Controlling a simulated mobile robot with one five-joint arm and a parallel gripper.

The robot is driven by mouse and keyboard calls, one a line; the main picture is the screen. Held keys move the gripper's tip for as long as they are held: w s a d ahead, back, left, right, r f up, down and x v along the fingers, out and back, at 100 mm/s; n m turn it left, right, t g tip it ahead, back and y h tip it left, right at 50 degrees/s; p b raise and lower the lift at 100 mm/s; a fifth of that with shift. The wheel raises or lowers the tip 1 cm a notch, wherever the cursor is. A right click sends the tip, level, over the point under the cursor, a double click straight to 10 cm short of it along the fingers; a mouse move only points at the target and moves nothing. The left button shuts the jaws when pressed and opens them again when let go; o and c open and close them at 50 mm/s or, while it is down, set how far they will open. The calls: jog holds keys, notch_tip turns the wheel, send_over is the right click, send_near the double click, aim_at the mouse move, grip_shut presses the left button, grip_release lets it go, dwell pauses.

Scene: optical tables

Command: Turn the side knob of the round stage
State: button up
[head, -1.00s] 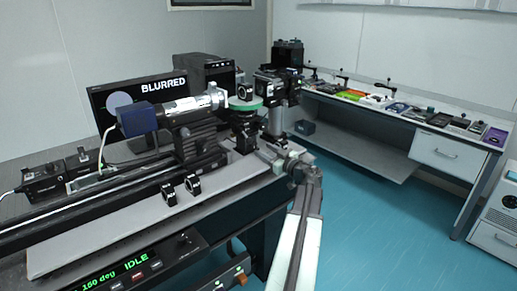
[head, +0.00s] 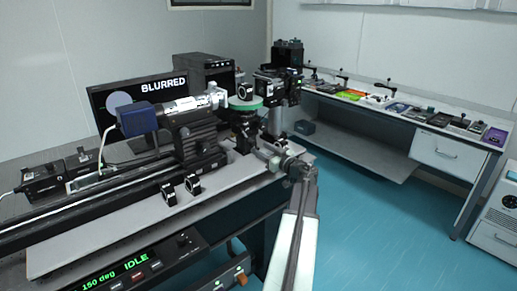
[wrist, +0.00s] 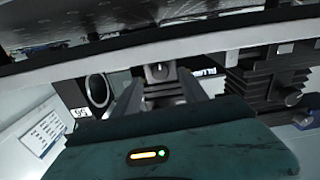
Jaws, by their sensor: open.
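The round stage (head: 245,103) has a green rim and stands on a dark mount at the far right end of the optical table, in the head view. Its side knob is too small to make out in the head view. My gripper (head: 264,154) is beside the mount's lower right side. In the wrist view my gripper (wrist: 163,92) is open, with its two dark fingers apart. A dark block with a small round knob (wrist: 160,72) shows between or just beyond the fingers; I cannot tell whether they touch it.
A blue camera with a silver lens tube (head: 160,115) stands left of the stage. A monitor (head: 130,102) behind reads BLURRED. Ring mounts (head: 180,189) sit at the table's front. A control panel (head: 125,277) shows IDLE. A side bench (head: 400,118) stands right, with clear floor before it.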

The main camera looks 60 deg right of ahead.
aim_at(254, 145)
jog(key=shift+x, duration=1.6)
jog(key=shift+c, duration=0.2)
grip_shut()
jog(key=shift+n, duration=0.6)
jog(key=shift+o, duration=0.2)
grip_release()
